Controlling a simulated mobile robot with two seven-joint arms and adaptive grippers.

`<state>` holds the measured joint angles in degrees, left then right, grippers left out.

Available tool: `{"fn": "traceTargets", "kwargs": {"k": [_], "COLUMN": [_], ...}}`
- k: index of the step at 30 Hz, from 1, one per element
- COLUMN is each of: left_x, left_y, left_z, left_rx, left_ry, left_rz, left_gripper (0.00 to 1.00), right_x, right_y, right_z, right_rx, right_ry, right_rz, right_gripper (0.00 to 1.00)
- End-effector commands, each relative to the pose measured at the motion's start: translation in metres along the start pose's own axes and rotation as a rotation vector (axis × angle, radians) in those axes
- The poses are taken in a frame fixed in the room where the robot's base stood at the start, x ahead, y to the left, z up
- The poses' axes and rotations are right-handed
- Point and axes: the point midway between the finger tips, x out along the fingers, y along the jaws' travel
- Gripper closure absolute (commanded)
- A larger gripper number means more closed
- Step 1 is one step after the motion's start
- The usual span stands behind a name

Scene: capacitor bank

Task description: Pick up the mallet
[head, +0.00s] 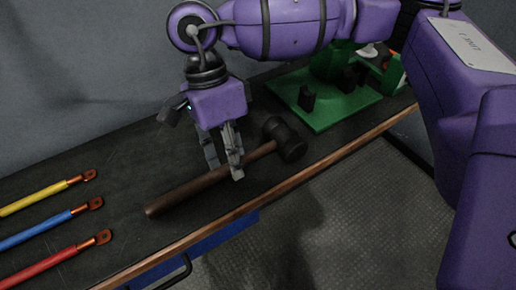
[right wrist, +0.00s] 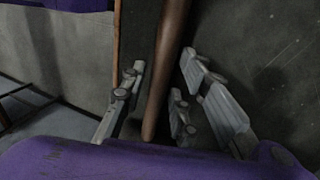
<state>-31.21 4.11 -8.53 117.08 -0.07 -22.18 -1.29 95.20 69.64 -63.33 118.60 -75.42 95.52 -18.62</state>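The mallet lies on the dark bench top, with its black head (head: 285,139) toward the right and its brown wooden handle (head: 183,191) running to the lower left. My right gripper (head: 225,171) points down over the handle, close to the head end, with its fingers around the handle. In the right wrist view the handle (right wrist: 168,55) passes between the spread grey fingers (right wrist: 158,88), with gaps on both sides. The gripper is open. The mallet's head is out of the right wrist view. My left gripper is in no view.
Yellow (head: 47,196), blue (head: 51,224) and red (head: 58,260) cables with copper lugs lie at the left of the bench. A green stand (head: 330,112) with black parts is at the back right. The bench's wooden front edge (head: 205,233) runs close to the mallet.

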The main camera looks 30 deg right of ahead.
Motion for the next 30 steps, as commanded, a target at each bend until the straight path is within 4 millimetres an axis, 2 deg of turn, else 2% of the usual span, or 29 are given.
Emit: {"fn": "traceTargets", "kwargs": {"k": [2,8,23,30], "left_x": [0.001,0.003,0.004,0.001], "left_y": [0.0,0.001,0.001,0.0], "left_z": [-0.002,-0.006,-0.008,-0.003], "left_rx": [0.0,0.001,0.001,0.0], "left_ry": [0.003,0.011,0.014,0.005], "left_rz": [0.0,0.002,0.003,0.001], "left_gripper": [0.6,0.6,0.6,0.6], "right_x": [0.0,0.0,-0.003,-0.027], "right_y": [0.0,0.0,0.001,0.008], "right_z": [0.0,0.0,0.0,0.0], "right_rx": [0.0,0.0,0.0,0.0], "right_ry": [0.0,0.0,0.0,-0.001], "right_rz": [0.001,0.001,0.0,-0.002], "right_gripper": [0.73,0.99,1.0,1.0]}}
